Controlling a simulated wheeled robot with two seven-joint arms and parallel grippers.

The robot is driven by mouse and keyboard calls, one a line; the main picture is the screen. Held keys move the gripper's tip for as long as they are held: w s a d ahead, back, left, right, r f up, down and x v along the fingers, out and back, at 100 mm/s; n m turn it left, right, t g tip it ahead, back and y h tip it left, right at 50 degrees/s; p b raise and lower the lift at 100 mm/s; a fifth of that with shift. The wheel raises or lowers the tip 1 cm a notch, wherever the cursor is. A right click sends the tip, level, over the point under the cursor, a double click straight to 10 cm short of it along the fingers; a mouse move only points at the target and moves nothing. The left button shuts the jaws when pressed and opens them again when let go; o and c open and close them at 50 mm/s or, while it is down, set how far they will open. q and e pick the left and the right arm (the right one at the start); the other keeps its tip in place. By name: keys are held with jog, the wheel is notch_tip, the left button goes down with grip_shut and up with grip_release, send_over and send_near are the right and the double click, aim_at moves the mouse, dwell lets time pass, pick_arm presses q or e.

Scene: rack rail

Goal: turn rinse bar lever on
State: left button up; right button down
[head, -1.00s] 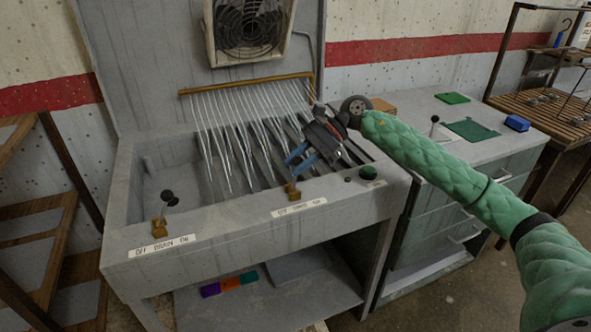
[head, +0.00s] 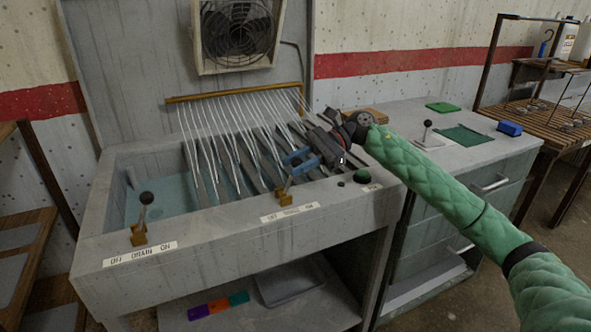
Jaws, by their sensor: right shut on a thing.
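The rinse bar lever stands in a brass bracket (head: 284,194) on the sink's front ledge, above a white OFF/ON label (head: 290,212) whose middle word is blurred. My right gripper (head: 297,160) has its blue fingers shut at the lever's upper end, which they hide; the lever leans up and to the right. The brass rinse bar (head: 235,92) runs along the back of the sink, and thin white water streams fall from it. My left gripper is not in view.
The sink (head: 85,225) holds bluish water at its left. A drain lever (head: 146,199) with a black knob stands at the front left. A green button (head: 362,177) sits right of the rinse lever. A counter (head: 470,150) stands at the right.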

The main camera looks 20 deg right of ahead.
jog(key=shift+d+b, duration=0.15)
jog(key=shift+b, duration=0.2)
dwell(0.4)
jog(key=c, duration=1.2)
grip_release()
jog(key=shift+d, duration=0.1)
jog(key=shift+b+v, duration=0.55)
jog(key=shift+v, duration=3.35)
jog(key=shift+f, duration=0.2)
